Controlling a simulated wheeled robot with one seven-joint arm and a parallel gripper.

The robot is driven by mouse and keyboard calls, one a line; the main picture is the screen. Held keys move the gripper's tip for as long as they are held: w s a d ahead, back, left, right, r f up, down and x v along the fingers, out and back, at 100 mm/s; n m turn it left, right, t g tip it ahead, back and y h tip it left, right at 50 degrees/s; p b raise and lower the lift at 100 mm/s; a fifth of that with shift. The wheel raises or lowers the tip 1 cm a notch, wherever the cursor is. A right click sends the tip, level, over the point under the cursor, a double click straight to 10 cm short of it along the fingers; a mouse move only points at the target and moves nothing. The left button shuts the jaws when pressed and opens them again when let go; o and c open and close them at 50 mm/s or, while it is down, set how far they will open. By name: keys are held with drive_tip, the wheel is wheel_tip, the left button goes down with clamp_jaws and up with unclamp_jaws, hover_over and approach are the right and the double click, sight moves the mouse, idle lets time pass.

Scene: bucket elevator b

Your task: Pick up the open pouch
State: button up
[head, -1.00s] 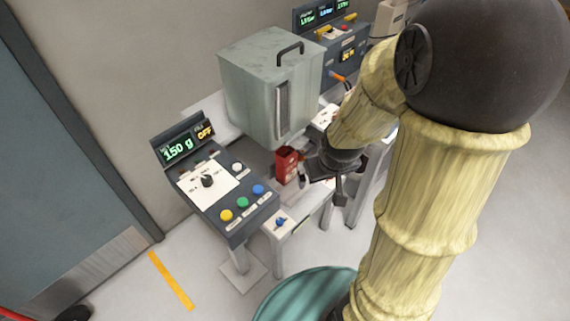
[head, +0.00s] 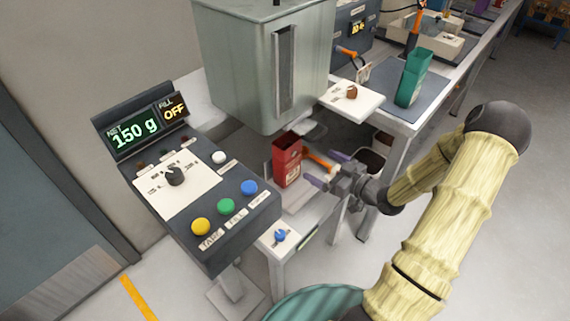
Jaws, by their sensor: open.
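The open pouch (head: 287,163) is red, with a dark open top and a pale label low on its front. It stands upright on the small platform below the grey metal hopper (head: 262,70). My gripper (head: 327,170) is just right of the pouch, at about the height of its lower half. Its two fingers are spread and point toward the pouch, with nothing between them. I see a gap between the fingertips and the pouch. The pouch's far side is hidden.
The control panel (head: 205,190), left of the pouch, reads 150 g and OFF. An orange-handled part (head: 318,158) lies behind my fingers. A white ledge (head: 352,97) and a green open container (head: 412,78) on a dark mat are to the right.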

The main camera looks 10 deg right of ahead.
drive_tip(key=shift+d+f+t+y, duration=0.3)
drive_tip(key=shift+d+t+y, duration=0.05)
drive_tip(key=shift+t+y, duration=0.25)
drive_tip(key=shift+w, duration=0.1)
approach(281, 142)
drive_tip(key=w+a, duration=0.1)
drive_tip(key=w+a+r, duration=0.1)
drive_tip(key=w, duration=0.1)
drive_tip(key=shift+w+a+b, duration=0.15)
drive_tip(key=shift+w+b, duration=0.05)
drive_tip(key=shift+b, duration=0.15)
drive_tip(key=shift+f+x, duration=0.2)
drive_tip(key=shift+x, duration=1.1)
drive_tip(key=shift+f+x, duration=0.25)
drive_tip(key=shift+x, duration=1.1)
